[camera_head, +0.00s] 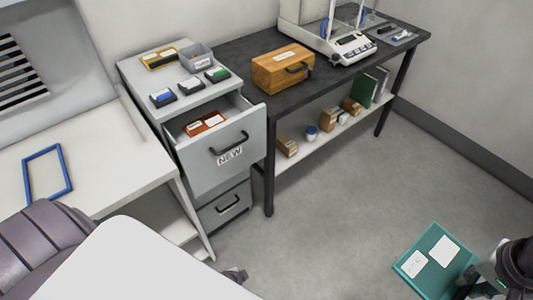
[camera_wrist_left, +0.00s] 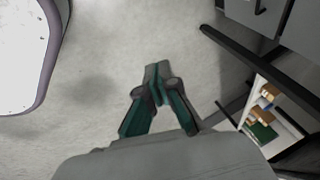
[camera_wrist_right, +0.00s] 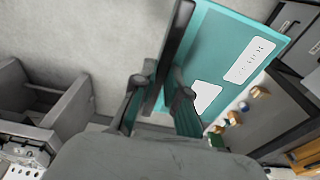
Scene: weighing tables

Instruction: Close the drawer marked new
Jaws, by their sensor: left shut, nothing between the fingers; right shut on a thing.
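The drawer marked NEW (camera_head: 222,160) is pulled open from the grey cabinet (camera_head: 181,110), with a dark bar handle on its front. An orange item with white labels (camera_head: 206,123) lies inside it. My right gripper (camera_head: 472,290) is at the lower right, away from the drawer, shut on a teal folder (camera_head: 437,258) with white labels. The folder (camera_wrist_right: 222,50) also shows large in the right wrist view, at the fingers of my right gripper (camera_wrist_right: 160,90). My left gripper (camera_wrist_left: 158,85) shows only in the left wrist view, shut and empty above the floor.
A closed lower drawer (camera_head: 225,207) sits beneath. Small boxes and a grey bin (camera_head: 197,58) stand on the cabinet top. A dark table (camera_head: 335,75) with a wooden box (camera_head: 283,68) and a scale (camera_head: 345,45) adjoins it. The floor (camera_head: 330,200) in front is clear.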

